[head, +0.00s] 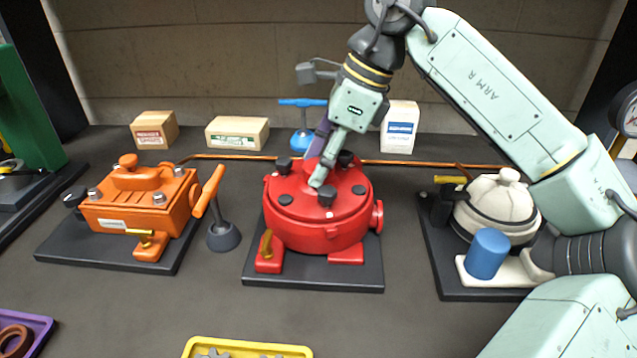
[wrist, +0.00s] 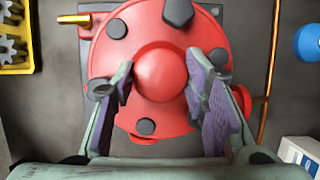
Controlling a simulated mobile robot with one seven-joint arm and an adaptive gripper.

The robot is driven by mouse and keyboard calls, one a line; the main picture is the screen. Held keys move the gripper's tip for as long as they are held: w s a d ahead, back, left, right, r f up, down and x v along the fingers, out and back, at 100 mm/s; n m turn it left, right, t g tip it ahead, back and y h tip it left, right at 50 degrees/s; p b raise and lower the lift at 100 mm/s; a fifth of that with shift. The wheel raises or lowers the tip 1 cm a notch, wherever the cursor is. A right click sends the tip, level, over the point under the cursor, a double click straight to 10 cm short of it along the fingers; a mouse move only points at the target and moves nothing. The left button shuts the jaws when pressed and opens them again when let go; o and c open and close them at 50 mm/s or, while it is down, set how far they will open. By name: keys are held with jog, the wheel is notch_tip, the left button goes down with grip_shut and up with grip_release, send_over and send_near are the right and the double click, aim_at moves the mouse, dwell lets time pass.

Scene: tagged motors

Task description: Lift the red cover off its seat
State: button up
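The red cover (head: 300,185) sits on the round red motor housing (head: 325,238) in the middle of the bench. It has a round knob at its centre, seen in the wrist view (wrist: 160,73), with dark bolt heads spread around it. My gripper (head: 313,168) points down over the cover. In the wrist view my gripper (wrist: 160,95) is open, with one purple-padded finger on each side of the knob. The finger ends look close to the knob; I cannot tell whether they touch it. The fingers hide the knob in the head view.
An orange motor (head: 140,205) stands left and a cream motor (head: 495,205) right, beside a blue cylinder (head: 487,253). A dark plunger-like tool (head: 224,236) is near the red motor's left. A copper pipe (head: 235,156) runs behind. A yellow tray (head: 245,345) lies in front.

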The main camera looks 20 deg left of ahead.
aim_at(311, 166)
grip_shut()
jog(key=shift+r, duration=0.15)
dwell(0.5)
notch_tip(311, 166, up, 4)
jog(key=p, duration=0.3)
jog(key=shift+f, duration=0.2)
jog(key=shift+s+d+f, duration=0.1)
jog(key=shift+s+f, duration=0.05)
jog(key=shift+s, duration=0.05)
jog(key=s+d+r, duration=0.2)
jog(key=s+d, duration=0.1)
jog(key=s, duration=0.4)
jog(key=s+d+r, duration=0.2)
jog(key=s, duration=0.5)
jog(key=shift+s+d+r+b, duration=0.2)
jog(key=shift+d+r+b, duration=0.1)
jog(key=shift+d, duration=0.1)
